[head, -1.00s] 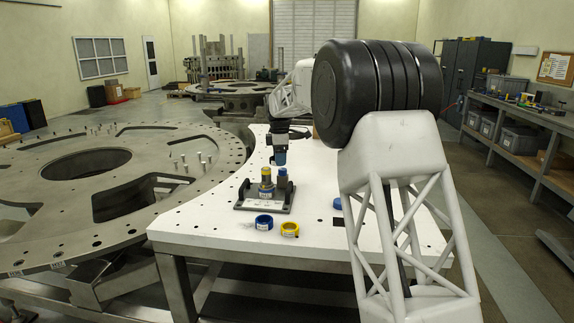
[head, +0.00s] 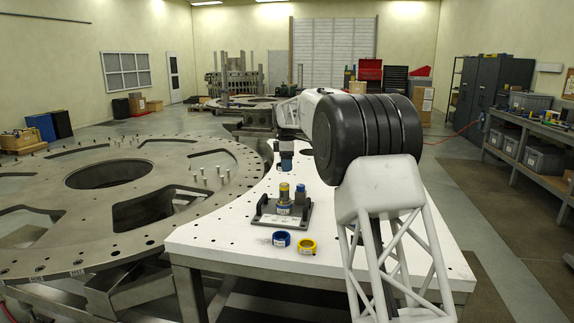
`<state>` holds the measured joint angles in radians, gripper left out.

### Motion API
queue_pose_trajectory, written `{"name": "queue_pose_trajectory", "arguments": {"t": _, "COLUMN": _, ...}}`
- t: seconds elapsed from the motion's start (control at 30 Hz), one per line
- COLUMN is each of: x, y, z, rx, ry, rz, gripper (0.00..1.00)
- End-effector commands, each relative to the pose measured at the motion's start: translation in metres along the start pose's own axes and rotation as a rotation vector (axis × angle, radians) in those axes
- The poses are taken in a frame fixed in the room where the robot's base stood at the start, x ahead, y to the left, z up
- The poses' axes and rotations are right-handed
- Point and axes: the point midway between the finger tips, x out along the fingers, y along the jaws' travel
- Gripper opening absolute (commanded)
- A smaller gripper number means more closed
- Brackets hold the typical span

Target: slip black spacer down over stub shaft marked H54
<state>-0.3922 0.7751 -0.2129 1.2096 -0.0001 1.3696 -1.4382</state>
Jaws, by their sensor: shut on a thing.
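A dark fixture plate (head: 265,219) stands on the white table and carries two upright stub shafts. The left shaft (head: 284,189) has a yellowish top and a blue ring around its lower part, with a white label. The right shaft (head: 300,194) is blue-grey and bare at the top. The markings are too small to read, so I cannot tell which is H54. My gripper (head: 287,161) points down above the table, just beyond and above the shafts. It is shut on a small dark thing at its tips, apparently the black spacer; its outline is hard to make out.
A blue ring (head: 281,239) and a yellow ring (head: 307,246) lie on the white table (head: 222,236) in front of the fixture. A large slotted steel turret plate (head: 75,207) is at the left. My arm hides the table's right part.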

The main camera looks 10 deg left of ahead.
Motion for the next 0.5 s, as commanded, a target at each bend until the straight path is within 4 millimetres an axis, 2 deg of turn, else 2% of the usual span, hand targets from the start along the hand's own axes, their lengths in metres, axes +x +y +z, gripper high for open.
{"name": "queue_pose_trajectory", "arguments": {"t": 0.5, "x": 0.0049, "y": -0.0001, "z": 0.0002, "rx": 0.0, "ry": 0.0, "rz": -0.001, "gripper": 0.39}}
